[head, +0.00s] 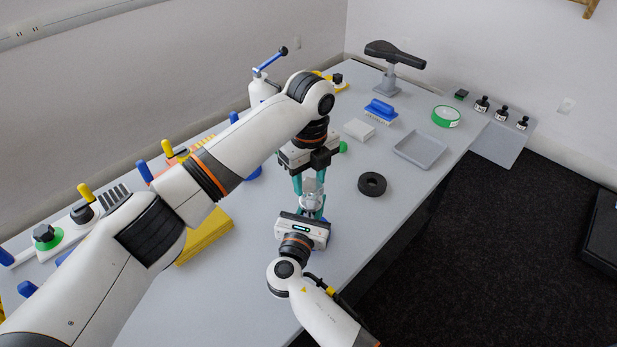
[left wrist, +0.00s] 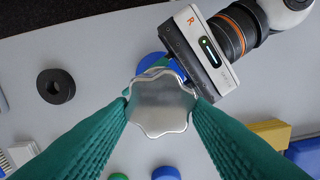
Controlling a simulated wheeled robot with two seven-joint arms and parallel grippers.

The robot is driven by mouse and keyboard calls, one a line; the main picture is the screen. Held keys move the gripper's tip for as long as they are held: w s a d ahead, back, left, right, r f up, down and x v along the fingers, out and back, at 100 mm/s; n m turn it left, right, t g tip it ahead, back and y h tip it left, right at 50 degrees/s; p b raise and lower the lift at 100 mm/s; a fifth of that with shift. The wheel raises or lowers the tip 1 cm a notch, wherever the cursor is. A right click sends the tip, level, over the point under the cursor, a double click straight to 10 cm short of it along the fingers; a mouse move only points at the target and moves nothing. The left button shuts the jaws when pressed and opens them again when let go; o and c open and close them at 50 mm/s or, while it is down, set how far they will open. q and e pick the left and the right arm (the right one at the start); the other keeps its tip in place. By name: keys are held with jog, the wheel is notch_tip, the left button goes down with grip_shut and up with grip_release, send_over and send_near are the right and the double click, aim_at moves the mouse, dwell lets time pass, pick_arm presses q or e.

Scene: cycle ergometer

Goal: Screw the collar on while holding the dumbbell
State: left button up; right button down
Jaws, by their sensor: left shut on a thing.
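The silver, star-shaped collar (head: 311,186) is between the teal fingers of my left gripper (head: 310,184), which is shut on it from above. The collar (left wrist: 162,104) fills the middle of the left wrist view, with a fingertip at each side. My right gripper (head: 318,212) reaches in from the front, just below the collar; its body also shows in the left wrist view. The dumbbell is mostly hidden under the collar and behind the right gripper; a blue part (left wrist: 150,66) shows beyond the collar. I cannot see the right fingertips closing on it, nor how far the collar is seated.
A black ring-shaped weight (head: 372,184) lies on the grey table to the right, with free room around it. A grey tray (head: 420,150), green tape roll (head: 446,116), white block (head: 359,129) and bike saddle (head: 394,54) are farther back. A yellow block (head: 204,238) is left.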

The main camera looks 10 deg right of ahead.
pick_arm(q)
jog(key=m, duration=0.6)
jog(key=shift+w+d+r+m, duration=0.1)
jog(key=shift+d+m, duration=0.1)
jog(key=shift+m, duration=0.2)
jog(key=m, duration=0.6)
jog(key=shift+d+m, duration=0.15)
jog(key=shift+m, duration=0.25)
jog(key=o, duration=1.1)
jog(key=shift+c, duration=0.2)
notch_tip(320, 180, up, 12)
pick_arm(e)
jog(key=c, duration=1.8)
grip_release()
jog(key=shift+o, duration=0.2)
